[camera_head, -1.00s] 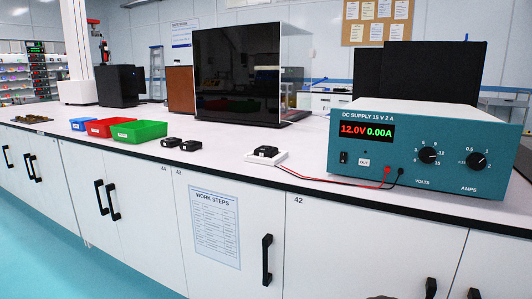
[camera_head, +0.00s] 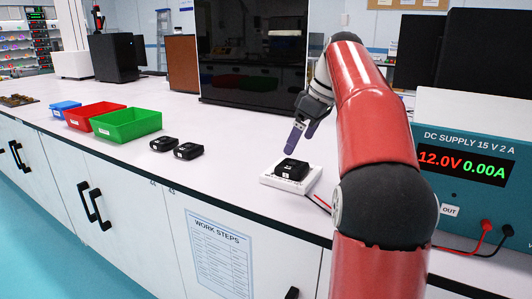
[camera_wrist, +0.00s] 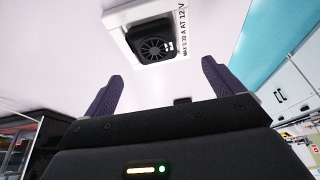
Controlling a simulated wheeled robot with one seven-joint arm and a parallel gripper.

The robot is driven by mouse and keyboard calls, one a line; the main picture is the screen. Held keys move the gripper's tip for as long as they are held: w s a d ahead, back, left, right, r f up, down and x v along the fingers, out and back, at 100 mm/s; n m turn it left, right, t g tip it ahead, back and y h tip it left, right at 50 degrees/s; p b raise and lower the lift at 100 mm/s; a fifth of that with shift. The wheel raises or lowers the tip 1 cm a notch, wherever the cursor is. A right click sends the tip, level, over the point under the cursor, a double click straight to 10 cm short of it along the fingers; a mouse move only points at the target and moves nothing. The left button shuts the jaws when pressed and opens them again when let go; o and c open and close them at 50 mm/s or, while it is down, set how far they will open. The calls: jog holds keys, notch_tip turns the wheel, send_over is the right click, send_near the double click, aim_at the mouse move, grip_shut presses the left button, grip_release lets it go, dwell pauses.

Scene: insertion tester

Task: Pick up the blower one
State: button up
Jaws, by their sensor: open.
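A black blower (camera_head: 291,170) sits on a small white test pad (camera_head: 270,181) near the front edge of the bench. The blower also shows in the wrist view (camera_wrist: 153,41), with a round finned rotor and small white marks, on the pad (camera_wrist: 116,20) printed "MAX 0.30 A AT 12 V". Two similar black units, one on the left (camera_head: 164,144) and one on the right (camera_head: 188,151), lie on the bench to the left. Their small white labels are too small to read. My gripper (camera_head: 301,142) is open and empty above the pad, its purple fingers pointing down.
A teal DC supply (camera_head: 472,180) reading 12.0V and 0.00A stands at the right. A green bin (camera_head: 127,125), a red bin (camera_head: 92,116) and a blue bin (camera_head: 64,108) stand at the left. A dark glossy panel (camera_head: 248,70) stands behind.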

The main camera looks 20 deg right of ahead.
aim_at(289, 163)
jog(key=shift+w+d, duration=0.25)
jog(key=shift+w, duration=0.3)
jog(key=shift+w+f, duration=0.15)
jog(key=shift+f, duration=0.15)
jog(key=shift+s+b+x, duration=0.15)
jog(key=shift+b+x, duration=0.3)
jog(key=shift+x, duration=1.25)
jog(key=shift+s+b+x, duration=0.15)
jog(key=shift+b+x, duration=0.25)
jog(key=shift+x, duration=1.3)
jog(key=shift+a+f, duration=0.1)
jog(key=shift+f, duration=0.05)
jog(key=shift+c, duration=0.2)
jog(key=c, duration=1.1)
notch_tip(289, 163, up, 8)
jog(key=shift+w+r+p, duration=0.1)
jog(key=shift+p, duration=0.8)
notch_tip(289, 163, up, 2)
